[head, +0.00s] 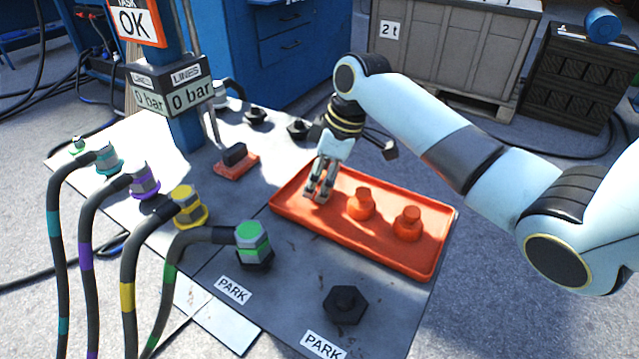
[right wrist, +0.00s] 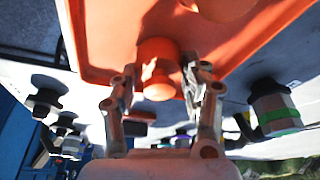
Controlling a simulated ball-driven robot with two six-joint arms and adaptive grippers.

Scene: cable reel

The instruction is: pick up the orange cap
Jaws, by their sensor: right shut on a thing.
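My right gripper (head: 319,196) is over the left end of the orange tray (head: 432,268), fingers pointing down. It is shut on an orange cap (right wrist: 157,66), which shows between the two fingers in the right wrist view. In the head view the fingers hide this cap, and I cannot tell whether it is clear of the tray. Two more orange caps, a nearer-middle one (head: 361,204) and a right one (head: 407,225), stand upright in the tray to the right of the gripper. My left gripper is not in view.
Cables with teal, purple, yellow and green plugs (head: 253,240) line the table's left side. A black PARK fitting (head: 345,304) stands in front of the tray. A small red block with a black top (head: 235,160) and a blue post (head: 187,135) stand left of it.

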